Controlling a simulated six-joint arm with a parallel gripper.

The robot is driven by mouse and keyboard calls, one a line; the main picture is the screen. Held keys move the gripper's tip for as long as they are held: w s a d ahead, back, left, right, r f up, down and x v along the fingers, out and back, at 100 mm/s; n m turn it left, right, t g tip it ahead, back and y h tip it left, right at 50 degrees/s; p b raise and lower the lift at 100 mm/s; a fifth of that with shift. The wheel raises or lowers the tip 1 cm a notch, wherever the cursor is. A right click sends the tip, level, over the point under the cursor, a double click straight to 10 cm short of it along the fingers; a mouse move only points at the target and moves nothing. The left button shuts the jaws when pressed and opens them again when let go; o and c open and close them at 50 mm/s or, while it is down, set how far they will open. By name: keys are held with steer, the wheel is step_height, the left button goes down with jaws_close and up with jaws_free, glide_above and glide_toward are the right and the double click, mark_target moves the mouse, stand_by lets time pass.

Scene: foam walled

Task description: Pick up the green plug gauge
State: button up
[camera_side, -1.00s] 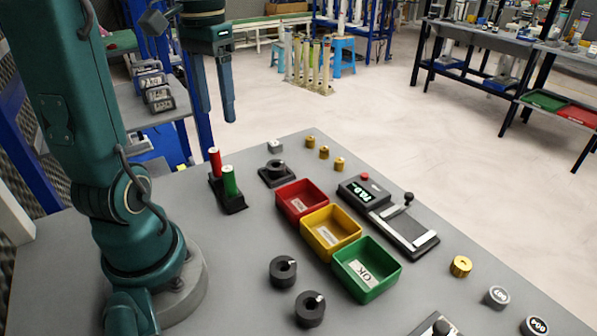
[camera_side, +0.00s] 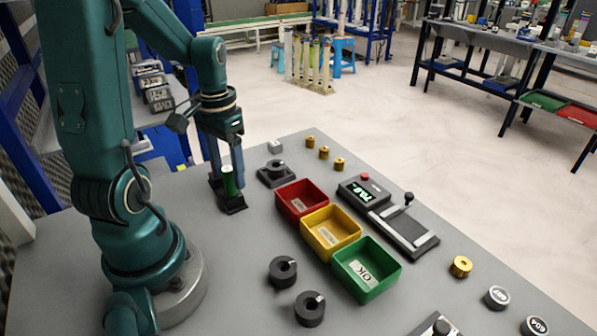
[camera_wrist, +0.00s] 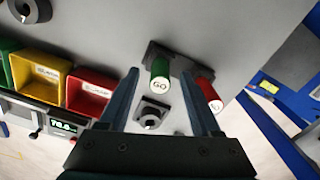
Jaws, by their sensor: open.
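The green plug gauge (camera_side: 229,183) stands upright in a black holder (camera_side: 233,209) on the grey bench. In the wrist view the green gauge (camera_wrist: 160,84) shows a white end marked GO. The red plug gauge (camera_wrist: 208,92) stands beside it in the same holder; in the side view my gripper hides it. My gripper (camera_side: 226,174) is low over the holder, pointing down. In the wrist view my gripper (camera_wrist: 163,75) has its fingers apart, with the green gauge between them and the red gauge beside the right finger. Whether a finger touches either gauge I cannot tell.
A black fixture (camera_side: 275,173) stands just right of the holder. Red (camera_side: 286,211), yellow (camera_side: 318,249) and green (camera_side: 353,287) bins line the bench beyond it. Two black rings (camera_side: 283,271) lie nearer the front.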

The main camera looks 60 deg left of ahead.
steer(key=shift+f, duration=1.45)
jaws_close()
steer(key=shift+r, duration=0.1)
step_height(320, 180, up, 19)
stand_by(0.7)
